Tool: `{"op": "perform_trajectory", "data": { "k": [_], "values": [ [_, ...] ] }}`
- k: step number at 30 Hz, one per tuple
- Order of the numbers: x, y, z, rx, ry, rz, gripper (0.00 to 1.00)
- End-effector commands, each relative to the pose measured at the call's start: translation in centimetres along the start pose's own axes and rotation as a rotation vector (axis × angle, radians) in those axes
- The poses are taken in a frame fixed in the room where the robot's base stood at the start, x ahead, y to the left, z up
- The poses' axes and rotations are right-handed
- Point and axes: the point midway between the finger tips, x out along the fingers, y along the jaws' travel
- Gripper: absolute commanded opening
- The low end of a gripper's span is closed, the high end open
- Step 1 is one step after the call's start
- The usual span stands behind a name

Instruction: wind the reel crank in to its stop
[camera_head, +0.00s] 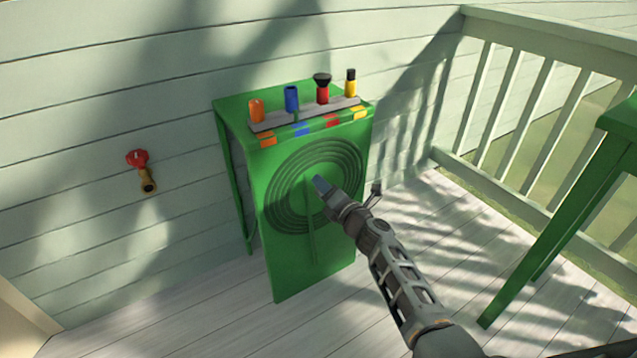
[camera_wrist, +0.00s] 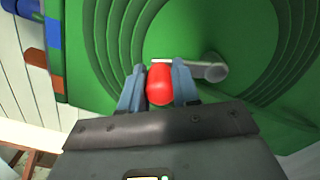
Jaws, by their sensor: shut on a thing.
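The hose reel (camera_head: 341,160) is a green cabinet with dark concentric rings on its front panel, standing against the wall. In the wrist view the crank arm (camera_wrist: 210,71) is a short grey bar reaching left from a round grey hub. A red crank knob (camera_wrist: 160,86) is at the bar's left end. My gripper (camera_wrist: 159,85) is shut on the red knob, with one blue-grey finger on each side of it. In the head view my gripper (camera_head: 320,184) is at the ring centre, and it hides the crank and knob there.
Orange, blue, red and yellow nozzles (camera_head: 291,99) stand on the grey strip on top. A red-handled tap (camera_head: 140,168) is on the wall at left. A green table (camera_head: 560,220) and a pale railing (camera_head: 530,100) stand at right. The deck between is clear.

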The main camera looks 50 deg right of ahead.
Motion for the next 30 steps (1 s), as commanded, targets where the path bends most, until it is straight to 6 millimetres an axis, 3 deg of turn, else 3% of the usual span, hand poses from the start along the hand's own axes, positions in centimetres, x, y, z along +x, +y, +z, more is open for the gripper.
{"op": "perform_trajectory", "data": {
  "k": [12, 30],
  "values": [
    [0.0, -0.6, 2.1, 0.271, -0.004, 0.000, 0.00],
    [0.0, -1.2, 2.4, 0.349, -0.005, -0.001, 0.00]
  ]
}}
